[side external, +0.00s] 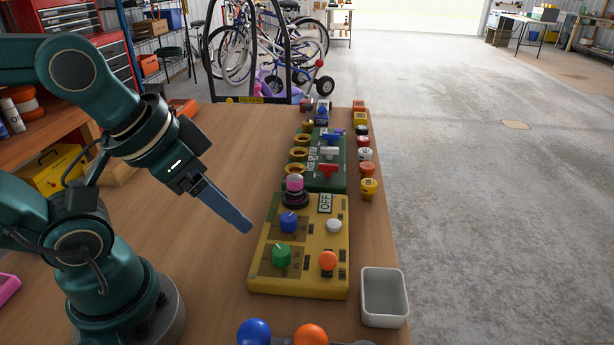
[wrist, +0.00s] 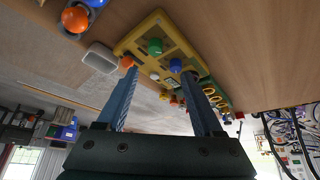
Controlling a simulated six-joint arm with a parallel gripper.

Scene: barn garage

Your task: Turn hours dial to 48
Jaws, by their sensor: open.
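A yellow control panel (side external: 300,284) lies on the wooden table. It has a blue dial (side external: 289,222), a green dial (side external: 281,254), a white button (side external: 334,226) and an orange knob (side external: 328,260). An OFF label and a pink-topped knob (side external: 294,184) are at its far end. The labels are too small to tell which dial is for hours. My gripper (side external: 248,228) is above and left of the panel, apart from both dials. In the wrist view, its fingers (wrist: 160,74) are spread and empty, with the green dial (wrist: 155,46) and blue dial (wrist: 175,65) beyond them.
A green box (side external: 327,178) with several coloured handles stands behind the panel, flanked by rings and small round pieces. A grey-white bin (side external: 384,312) is at the right. Blue (side external: 254,332) and orange (side external: 310,335) balls are at the front. The table left of the panel is clear.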

